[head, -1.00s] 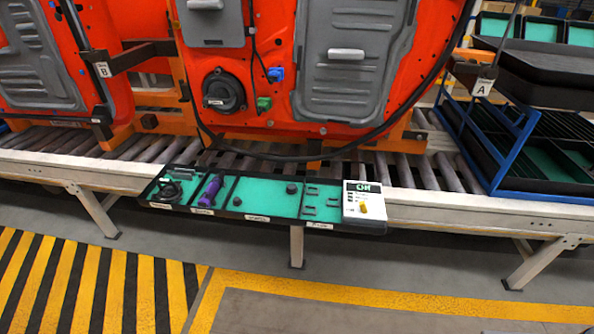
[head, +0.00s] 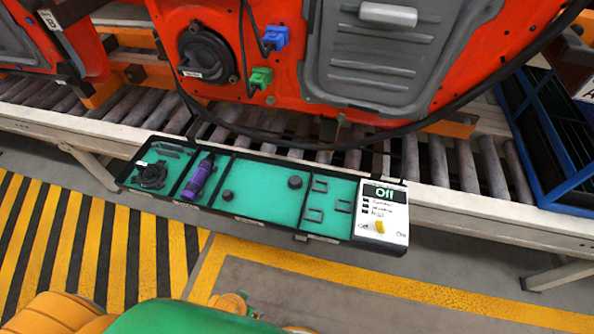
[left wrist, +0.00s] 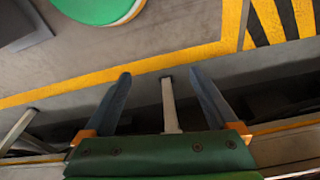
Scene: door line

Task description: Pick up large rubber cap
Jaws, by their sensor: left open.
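The large rubber cap (head: 295,182) is a dark round piece in the wide middle compartment of the black-rimmed, green-lined tray (head: 258,216). A smaller dark cap (head: 228,195) lies to its left in the same compartment. In the left wrist view, my left gripper (left wrist: 159,73) has its two dark fingers spread apart with nothing between them. It is over the floor near the conveyor, apart from the caps, which do not show in that view. In the head view, green and orange parts of me show at the bottom, but no gripper fingers. My right gripper is in neither view.
The roller conveyor (head: 487,217) and red door (head: 300,90) are behind. A black cable hangs above.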

